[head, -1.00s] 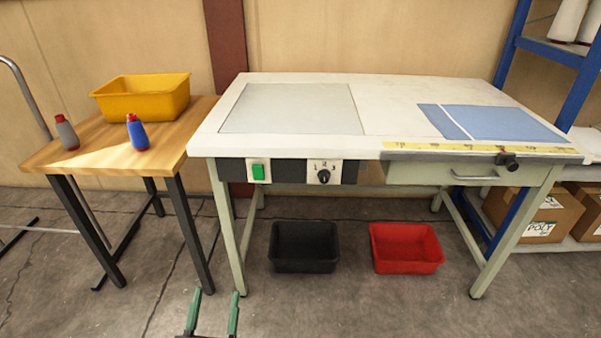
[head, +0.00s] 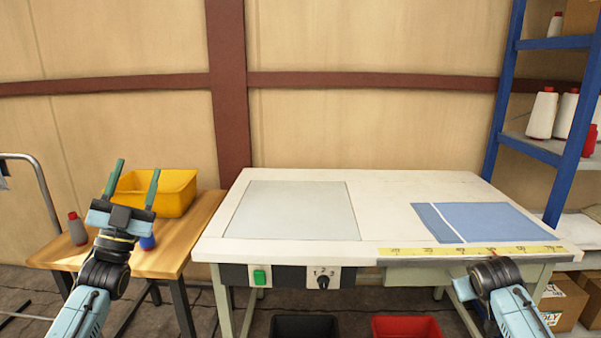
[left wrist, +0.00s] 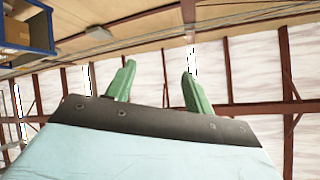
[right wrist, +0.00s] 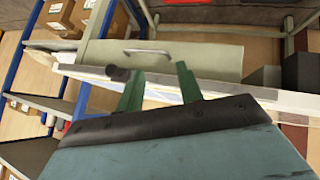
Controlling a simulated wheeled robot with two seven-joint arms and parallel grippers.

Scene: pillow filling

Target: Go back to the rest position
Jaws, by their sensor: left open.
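My left gripper (head: 136,172) is raised in front of the small wooden table at the left of the head view. Its two green fingers point up and stand apart with nothing between them. They also stand apart and empty in the left wrist view (left wrist: 156,72). My right arm comes in at the lower right of the head view, in front of the worktable's front edge, and its fingers are hard to make out there. In the right wrist view my right gripper (right wrist: 160,70) has its green fingers apart, with nothing held between them.
The white worktable (head: 390,240) carries blue fabric pieces (head: 490,221) and a yellow ruler (head: 410,251). A blue shelf (head: 575,150) stands right.

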